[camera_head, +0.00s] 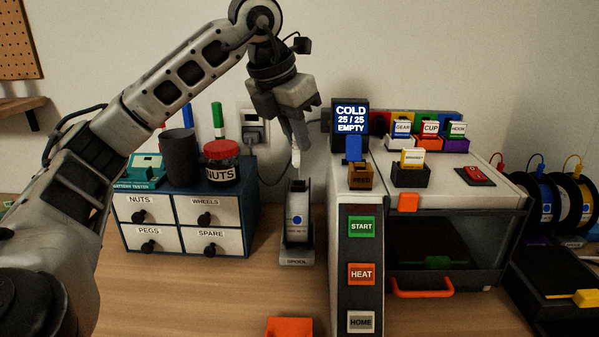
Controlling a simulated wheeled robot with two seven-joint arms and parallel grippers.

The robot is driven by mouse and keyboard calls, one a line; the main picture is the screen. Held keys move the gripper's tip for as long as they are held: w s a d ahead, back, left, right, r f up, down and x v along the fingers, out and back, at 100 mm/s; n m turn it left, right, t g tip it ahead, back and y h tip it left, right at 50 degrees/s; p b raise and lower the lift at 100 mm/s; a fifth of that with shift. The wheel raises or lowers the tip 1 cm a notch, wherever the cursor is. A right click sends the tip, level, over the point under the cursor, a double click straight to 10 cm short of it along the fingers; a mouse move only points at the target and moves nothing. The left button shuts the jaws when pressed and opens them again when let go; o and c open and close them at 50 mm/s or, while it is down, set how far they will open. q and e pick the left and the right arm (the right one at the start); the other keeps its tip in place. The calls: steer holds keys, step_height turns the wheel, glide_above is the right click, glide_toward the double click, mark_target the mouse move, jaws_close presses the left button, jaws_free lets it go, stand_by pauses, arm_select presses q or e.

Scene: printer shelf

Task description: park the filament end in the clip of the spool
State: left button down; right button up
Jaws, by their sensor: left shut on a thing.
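My right gripper is not in view.
The blue drawer cabinet (183,191) with the NUTS jar (221,162) stands left of the spool. The printer (432,200) and its START, HEAT and HOME panel (344,246) stand close on the right. An orange block (289,327) lies in front; the wooden table (190,290) is otherwise clear there.

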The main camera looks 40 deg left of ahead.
arm_select(q)
glide_above(303, 182)
steer(key=s, duration=0.2)
steer(key=f, duration=0.3)
steer(key=f+p, duration=0.1)
steer(key=f, duration=0.3)
steer(key=shift+w+d, duration=0.1)
steer(key=shift+w, duration=0.1)
steer(key=f, duration=0.3)
steer(key=shift+w+a+f, duration=0.15)
steer(key=shift+a+f, duration=0.05)
steer(key=shift+f, duration=0.1)
